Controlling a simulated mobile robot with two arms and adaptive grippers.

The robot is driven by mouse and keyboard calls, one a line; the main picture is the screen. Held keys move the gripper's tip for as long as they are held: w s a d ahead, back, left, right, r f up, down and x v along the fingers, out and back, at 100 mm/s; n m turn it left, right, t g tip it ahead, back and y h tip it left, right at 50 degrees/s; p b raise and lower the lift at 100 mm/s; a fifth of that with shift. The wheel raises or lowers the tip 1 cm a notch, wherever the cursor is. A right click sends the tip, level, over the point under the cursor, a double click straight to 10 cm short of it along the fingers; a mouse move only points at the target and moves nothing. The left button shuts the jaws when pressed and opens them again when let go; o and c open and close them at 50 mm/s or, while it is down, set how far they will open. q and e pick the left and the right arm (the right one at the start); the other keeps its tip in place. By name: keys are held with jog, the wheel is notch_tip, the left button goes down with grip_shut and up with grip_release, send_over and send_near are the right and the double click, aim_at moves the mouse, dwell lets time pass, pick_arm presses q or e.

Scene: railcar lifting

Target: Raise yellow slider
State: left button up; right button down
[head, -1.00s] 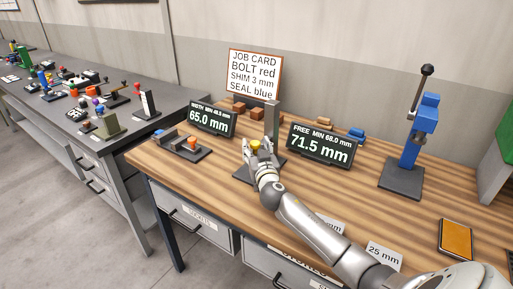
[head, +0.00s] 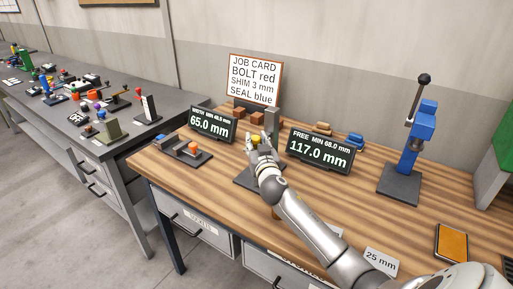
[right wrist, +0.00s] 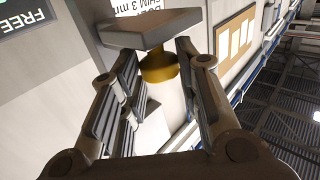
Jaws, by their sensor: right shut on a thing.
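The yellow slider (head: 257,140) is a small yellow knob in front of a grey upright post (head: 273,122) on a dark base plate. My right gripper (head: 257,144) is shut on the slider, near the upper part of the post. In the right wrist view the yellow slider (right wrist: 158,68) sits between the two fingers of my right gripper (right wrist: 157,66), just under a grey plate (right wrist: 150,29). The black display (head: 320,150) beside the post reads FREE, MIN 68.0 mm, 117.0 mm. My left gripper is not in view.
A second display (head: 212,123) reads 65.0 mm. A job card (head: 255,79) stands behind. A blue lever stand (head: 413,150) is at the right, and a small tray with blocks (head: 183,151) at the left.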

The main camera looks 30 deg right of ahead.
jog(key=shift+r, duration=0.6)
jog(key=c, duration=1.1)
grip_release()
jog(key=shift+f, duration=0.15)
jog(key=v, duration=1.2)
